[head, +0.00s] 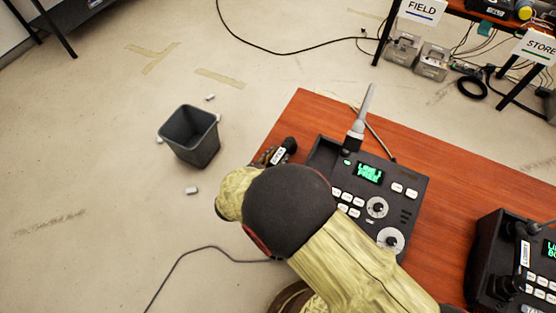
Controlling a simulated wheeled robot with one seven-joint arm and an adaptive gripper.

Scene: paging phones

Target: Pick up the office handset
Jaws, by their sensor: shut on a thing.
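A dark handset (290,145) with a small white label shows at the table's left edge, just left of the black desk console (410,183). The label is too small to read. My gripper (266,157) shows only in part beside my yellow and black arm, and it is shut on the handset. My arm hides most of the gripper and the handset's lower part. The console has a lit green screen, white buttons and round dials. A grey upright stick (362,112) stands at its back.
A second black console (487,255) with a "LOBBY" label stands at the right edge of the wooden table (460,195). A dark bin (190,137) stands on the floor at left, with white scraps around it. A shelf with FIELD (422,10) and STORE signs is behind.

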